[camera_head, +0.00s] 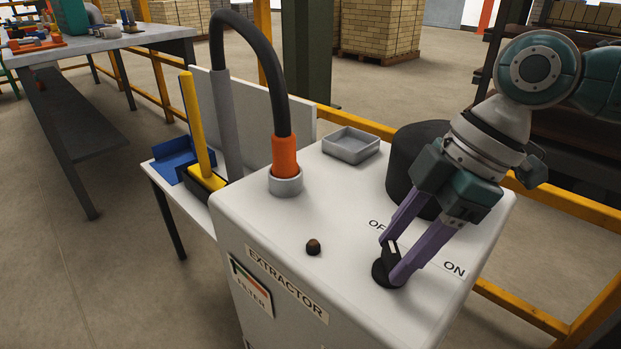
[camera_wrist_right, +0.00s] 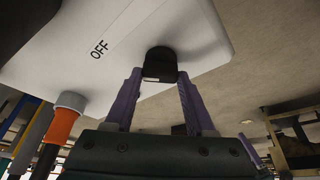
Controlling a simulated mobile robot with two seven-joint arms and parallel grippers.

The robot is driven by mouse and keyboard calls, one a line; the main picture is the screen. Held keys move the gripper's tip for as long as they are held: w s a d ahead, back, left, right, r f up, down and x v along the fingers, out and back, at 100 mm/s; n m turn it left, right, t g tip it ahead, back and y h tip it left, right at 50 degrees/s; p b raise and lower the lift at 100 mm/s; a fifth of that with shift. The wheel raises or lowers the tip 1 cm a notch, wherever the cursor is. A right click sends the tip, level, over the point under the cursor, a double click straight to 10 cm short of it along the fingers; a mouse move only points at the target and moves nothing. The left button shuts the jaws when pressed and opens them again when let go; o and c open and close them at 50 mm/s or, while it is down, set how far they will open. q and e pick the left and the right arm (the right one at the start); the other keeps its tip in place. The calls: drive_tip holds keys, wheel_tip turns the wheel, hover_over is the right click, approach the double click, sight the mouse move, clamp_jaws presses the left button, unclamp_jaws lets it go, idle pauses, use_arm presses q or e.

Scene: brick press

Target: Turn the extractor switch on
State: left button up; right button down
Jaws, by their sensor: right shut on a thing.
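The extractor switch (camera_head: 382,273) is a black knob on the white top of the extractor box (camera_head: 345,215). Its raised grip carries a small white mark that faces the side of the "OFF" label, which one finger partly covers. The "ON" label lies to the right. My right gripper (camera_head: 391,262) is shut on the knob, with one purple finger on each side of it. In the right wrist view the knob (camera_wrist_right: 160,62) sits between the two fingertips, and "OFF" reads to its left. My left gripper is out of view.
A side table with a yellow-handled tool (camera_head: 194,120) is left. Yellow rails run behind.

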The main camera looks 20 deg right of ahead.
drive_tip(key=shift+r+p, duration=0.2)
drive_tip(key=shift+p, duration=0.5)
drive_tip(key=m+t+h+p, duration=0.1)
drive_tip(key=m+p, duration=0.2)
drive_tip(key=p, duration=0.1)
drive_tip(key=m+h+p, duration=0.1)
drive_tip(key=m+p, duration=0.3)
drive_tip(key=p, duration=0.1)
drive_tip(key=m+t+p, duration=0.1)
drive_tip(key=m+p, duration=0.2)
drive_tip(key=p, duration=0.2)
drive_tip(key=shift+s+a+r+t+h, duration=0.1)
drive_tip(key=shift+s+a+t+h, duration=0.1)
drive_tip(key=shift+a+t+h, duration=0.15)
drive_tip(key=shift+m+h+p, duration=0.35)
drive_tip(key=shift+m+p, duration=0.4)
drive_tip(key=shift+m, duration=0.35)
drive_tip(key=m+h+p, duration=0.1)
drive_tip(key=m, duration=0.1)
drive_tip(key=shift+a+m, duration=0.1)
drive_tip(key=shift+m, duration=0.2)
drive_tip(key=shift+f+m+h, duration=0.25)
drive_tip(key=shift+m+h, duration=0.25)
drive_tip(key=shift+m, duration=1)
drive_tip(key=shift+c, duration=1.2)
unclamp_jaws()
